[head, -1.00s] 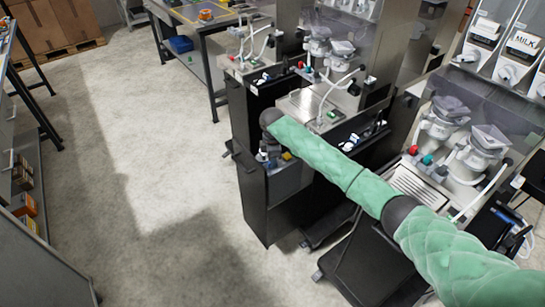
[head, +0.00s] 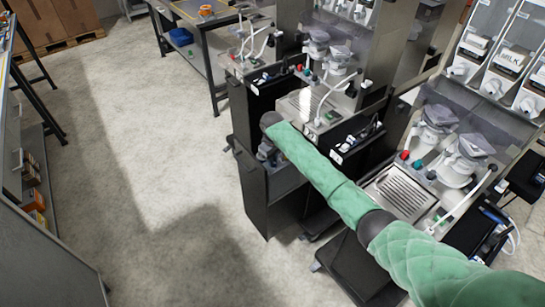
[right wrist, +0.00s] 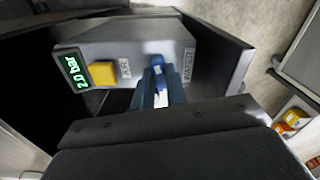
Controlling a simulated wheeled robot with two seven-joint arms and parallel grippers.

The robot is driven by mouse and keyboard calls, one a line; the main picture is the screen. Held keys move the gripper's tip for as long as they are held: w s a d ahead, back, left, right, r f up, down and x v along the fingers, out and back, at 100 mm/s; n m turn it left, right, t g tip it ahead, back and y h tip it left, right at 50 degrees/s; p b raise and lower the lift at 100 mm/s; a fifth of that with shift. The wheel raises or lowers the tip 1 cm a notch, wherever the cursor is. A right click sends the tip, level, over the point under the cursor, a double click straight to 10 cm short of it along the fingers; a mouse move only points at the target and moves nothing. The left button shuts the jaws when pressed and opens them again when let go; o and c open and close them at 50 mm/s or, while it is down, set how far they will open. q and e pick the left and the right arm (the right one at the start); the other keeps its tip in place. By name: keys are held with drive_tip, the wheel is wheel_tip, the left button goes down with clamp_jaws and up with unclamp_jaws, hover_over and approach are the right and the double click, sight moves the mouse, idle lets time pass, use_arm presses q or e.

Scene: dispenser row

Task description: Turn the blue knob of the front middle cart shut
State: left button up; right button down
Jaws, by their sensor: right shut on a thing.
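In the right wrist view a blue knob (right wrist: 158,62) stands on a grey panel (right wrist: 130,40) of the cart, between labels that seem to read AIR and WATER. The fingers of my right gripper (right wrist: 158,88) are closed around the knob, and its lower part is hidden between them. In the head view my right gripper (head: 267,152) is at the front of the middle cart (head: 285,185), mostly hidden by my green-sleeved arm. The knob cannot be made out there. My left gripper is not in view.
A yellow button (right wrist: 103,73) and a green display (right wrist: 76,73) reading 2.0 bar sit on the same panel. Another dispenser cart with a drip tray (head: 400,190) stands to the right. The concrete floor (head: 130,180) to the left is clear.

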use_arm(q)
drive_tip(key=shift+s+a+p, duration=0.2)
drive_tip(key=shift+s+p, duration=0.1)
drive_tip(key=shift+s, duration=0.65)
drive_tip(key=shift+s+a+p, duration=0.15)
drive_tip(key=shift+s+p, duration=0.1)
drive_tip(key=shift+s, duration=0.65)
use_arm(e)
drive_tip(key=shift+m, duration=1.3)
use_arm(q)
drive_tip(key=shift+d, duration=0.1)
use_arm(e)
drive_tip(key=c, duration=1.4)
unclamp_jaws()
drive_tip(key=shift+c, duration=0.2)
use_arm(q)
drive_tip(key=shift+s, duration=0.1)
